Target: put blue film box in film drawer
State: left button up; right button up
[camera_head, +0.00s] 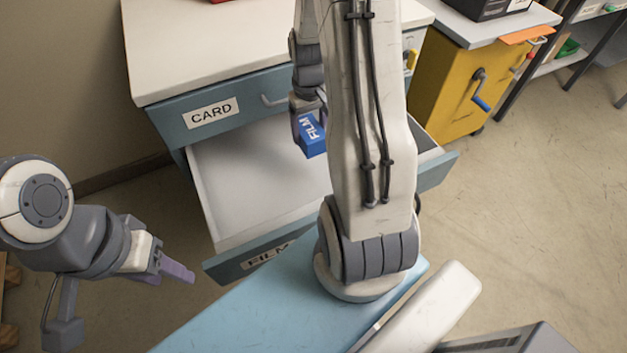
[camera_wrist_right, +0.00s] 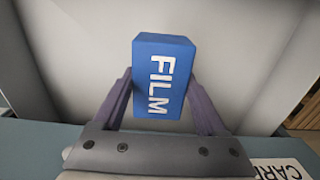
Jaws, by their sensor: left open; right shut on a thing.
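The blue film box (camera_head: 311,136) carries white FILM lettering. My right gripper (camera_head: 306,116) is shut on it and holds it over the open film drawer (camera_head: 245,180). In the right wrist view the blue film box (camera_wrist_right: 162,75) sits between the two fingers of my right gripper (camera_wrist_right: 162,95), with the pale drawer interior behind it. The drawer is pulled out and its visible floor is bare; its front bears a FILM label. My right arm hides the drawer's right part. My left gripper (camera_head: 177,270) is open and empty, left of the drawer front.
The closed CARD drawer (camera_head: 207,112) is above the film drawer, under a white cabinet top (camera_head: 210,40). A yellow cabinet (camera_head: 450,85) with a blue-handled crank stands at the right. Open floor (camera_head: 540,180) lies to the right.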

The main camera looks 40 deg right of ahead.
jog(key=shift+s+d+f+b, duration=0.1)
jog(key=shift+d+f+b, duration=0.15)
jog(key=shift+f, duration=0.2)
jog(key=shift+s+d+f+b, duration=0.15)
jog(key=shift+f+b, duration=0.1)
jog(key=shift+f, duration=0.2)
pick_arm(q)
notch_tip(320, 180, down, 5)
jog(key=b, duration=0.2)
jog(key=shift+r+b, duration=0.15)
jog(key=shift+b, duration=0.15)
pick_arm(e)
send_over(313, 169)
notch_tip(313, 169, down, 10)
jog(key=shift+r, duration=0.1)
jog(key=o, duration=1.6)
jog(key=shift+f, duration=0.2)
jog(key=shift+c, duration=0.2)
jog(key=shift+r, duration=0.1)
